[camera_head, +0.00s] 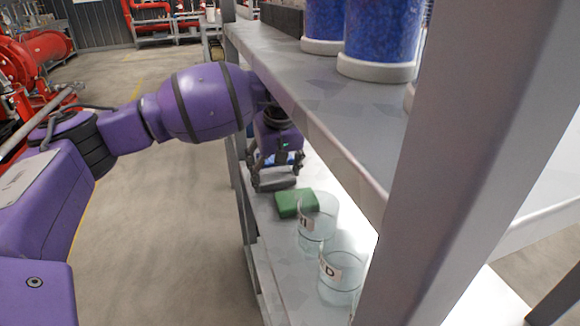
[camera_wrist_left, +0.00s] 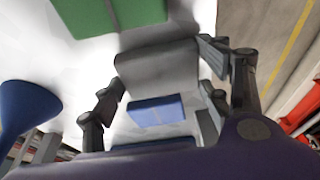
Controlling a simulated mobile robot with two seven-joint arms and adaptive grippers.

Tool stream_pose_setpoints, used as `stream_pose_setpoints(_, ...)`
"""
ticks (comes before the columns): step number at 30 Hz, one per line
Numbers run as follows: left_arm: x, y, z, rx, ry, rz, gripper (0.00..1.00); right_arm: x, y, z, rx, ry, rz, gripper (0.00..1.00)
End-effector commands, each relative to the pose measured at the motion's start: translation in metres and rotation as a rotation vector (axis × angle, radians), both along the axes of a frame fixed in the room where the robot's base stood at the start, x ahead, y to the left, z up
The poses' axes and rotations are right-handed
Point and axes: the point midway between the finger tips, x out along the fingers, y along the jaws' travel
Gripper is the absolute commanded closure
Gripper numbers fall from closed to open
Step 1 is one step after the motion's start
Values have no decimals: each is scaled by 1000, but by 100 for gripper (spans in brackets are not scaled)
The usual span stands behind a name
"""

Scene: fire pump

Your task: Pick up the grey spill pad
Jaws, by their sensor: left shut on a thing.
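The grey spill pad (camera_head: 276,184) is between the fingers of my left gripper (camera_head: 274,176), over the lower shelf in the head view. In the left wrist view the grey pad (camera_wrist_left: 158,66) spans the space between the two fingers, which are shut on it. I cannot tell if it is clear of the shelf. A green pad (camera_head: 293,203) lies just in front of the gripper on the shelf. A blue pad (camera_wrist_left: 156,112) shows past the grey one in the left wrist view. My right gripper is not in view.
Two clear labelled beakers (camera_head: 318,225) (camera_head: 340,279) stand on the lower shelf nearer me. The upper shelf (camera_head: 330,112) overhangs my left gripper and carries blue-filled containers (camera_head: 380,35). A grey post (camera_head: 455,165) rises at right. A blue funnel-like object (camera_wrist_left: 27,106) shows beside the gripper. Floor at left is clear.

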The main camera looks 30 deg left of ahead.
Motion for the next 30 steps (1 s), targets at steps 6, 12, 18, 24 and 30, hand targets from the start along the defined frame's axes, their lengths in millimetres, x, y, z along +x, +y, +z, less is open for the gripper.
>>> stream_pose_setpoints(6,-36,33,0,7,3,4,48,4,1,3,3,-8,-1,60)
stream_pose_setpoints(12,-65,59,0,6,4,4,48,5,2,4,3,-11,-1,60)
stream_pose_setpoints(18,-89,80,0,6,3,4,48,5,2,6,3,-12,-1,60)
stream_pose_setpoints(24,-107,95,0,3,2,2,48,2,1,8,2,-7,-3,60)
stream_pose_setpoints(30,-116,103,0,0,1,1,48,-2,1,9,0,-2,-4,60)
